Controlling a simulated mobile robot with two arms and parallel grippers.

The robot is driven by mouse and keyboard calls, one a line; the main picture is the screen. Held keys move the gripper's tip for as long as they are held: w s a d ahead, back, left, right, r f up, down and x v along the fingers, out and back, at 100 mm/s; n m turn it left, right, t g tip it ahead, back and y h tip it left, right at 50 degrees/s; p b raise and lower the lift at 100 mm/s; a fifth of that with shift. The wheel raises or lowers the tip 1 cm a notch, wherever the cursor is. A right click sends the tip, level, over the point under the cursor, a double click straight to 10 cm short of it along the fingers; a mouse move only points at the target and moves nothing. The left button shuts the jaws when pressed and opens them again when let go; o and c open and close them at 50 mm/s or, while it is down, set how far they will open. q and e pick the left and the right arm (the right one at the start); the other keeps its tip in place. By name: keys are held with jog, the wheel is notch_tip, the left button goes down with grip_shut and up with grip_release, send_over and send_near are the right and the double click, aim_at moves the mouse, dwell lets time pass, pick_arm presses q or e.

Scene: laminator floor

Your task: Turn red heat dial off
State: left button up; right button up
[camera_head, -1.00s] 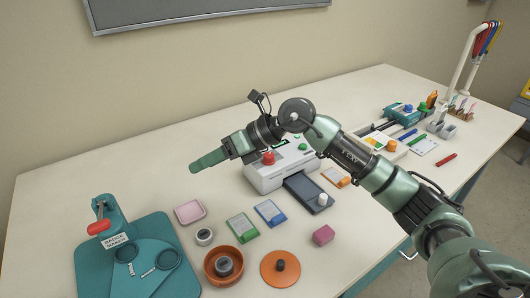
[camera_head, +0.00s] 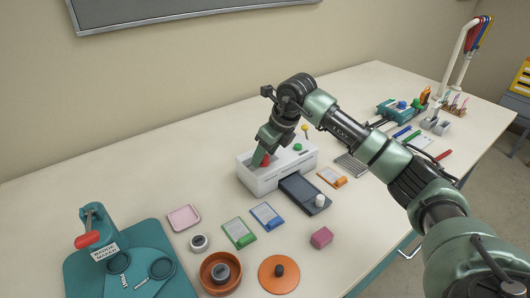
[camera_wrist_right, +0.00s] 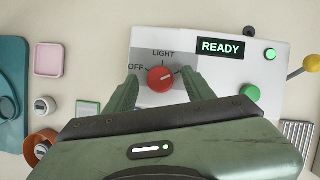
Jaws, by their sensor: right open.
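The red heat dial (camera_wrist_right: 161,79) sits on top of the white laminator (camera_wrist_right: 215,100), between the labels OFF at left and LIGHT above. Its white pointer mark points to the upper right, away from OFF. In the head view the dial (camera_head: 265,159) shows just beside my right fingers. My right gripper (camera_wrist_right: 160,88) is open, one green finger on each side of the dial, with a gap visible at each side in the wrist view. In the head view, my right gripper (camera_head: 262,155) reaches down onto the laminator (camera_head: 268,179). My left gripper is out of view.
A green READY display (camera_wrist_right: 222,47), a green light (camera_wrist_right: 270,54) and a green knob (camera_wrist_right: 251,92) are on the laminator. A yellow-tipped lever (camera_wrist_right: 311,64) stands at its right. A dark tray (camera_head: 304,193) lies in front. A pink dish (camera_head: 184,217) and cards lie left.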

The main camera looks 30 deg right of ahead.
jog(key=shift+f, duration=0.15)
grip_shut()
jog(key=shift+w+n, duration=0.1)
jog(key=shift+n, duration=0.2)
jog(key=shift+d+n+y, duration=0.1)
jog(key=shift+n+y, duration=0.3)
jog(key=shift+n, duration=0.5)
jog(key=shift+w+n+g+y+b, duration=0.1)
jog(key=shift+n+g+y+b, duration=0.4)
jog(key=shift+n, duration=1.7)
jog(key=shift+g, duration=0.3)
